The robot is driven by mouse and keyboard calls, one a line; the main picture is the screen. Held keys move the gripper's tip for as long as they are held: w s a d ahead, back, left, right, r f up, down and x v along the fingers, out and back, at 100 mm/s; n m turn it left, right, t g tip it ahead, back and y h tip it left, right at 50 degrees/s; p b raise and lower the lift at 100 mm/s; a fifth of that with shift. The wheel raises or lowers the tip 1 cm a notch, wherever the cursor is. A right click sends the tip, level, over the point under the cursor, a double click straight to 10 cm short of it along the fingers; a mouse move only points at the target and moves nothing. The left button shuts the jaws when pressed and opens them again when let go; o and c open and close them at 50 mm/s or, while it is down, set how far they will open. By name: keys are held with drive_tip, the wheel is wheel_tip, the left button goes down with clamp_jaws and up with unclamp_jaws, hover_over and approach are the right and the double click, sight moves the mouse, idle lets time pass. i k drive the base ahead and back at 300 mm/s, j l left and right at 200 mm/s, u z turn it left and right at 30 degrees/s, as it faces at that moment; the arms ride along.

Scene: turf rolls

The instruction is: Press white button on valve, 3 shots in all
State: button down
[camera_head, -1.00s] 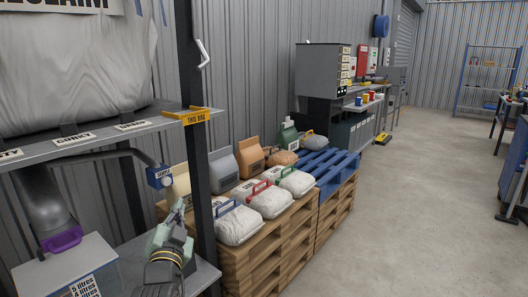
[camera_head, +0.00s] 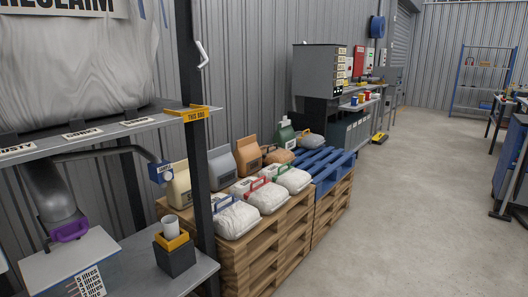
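A blue valve box (camera_head: 160,173) sits at the end of a grey pipe that runs right from under the shelf. It has a small pale marking on its front, too small to tell whether it is a white button. The cylinder is apart from the valve. My gripper is not in view, so its state is hidden.
A black post (camera_head: 197,170) stands right of the valve. Bags stand on a wooden pallet stack (camera_head: 265,245) to the right. A white sack (camera_head: 70,70) sits on the upper shelf. The concrete floor (camera_head: 420,220) is clear.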

sight(167, 176)
drive_tip(key=i+u, duration=0.2)
drive_tip(key=u, duration=0.2)
drive_tip(key=i+u, duration=0.25)
drive_tip(key=u, duration=0.15)
drive_tip(key=i+l+u, duration=0.2)
drive_tip(key=u, duration=0.25)
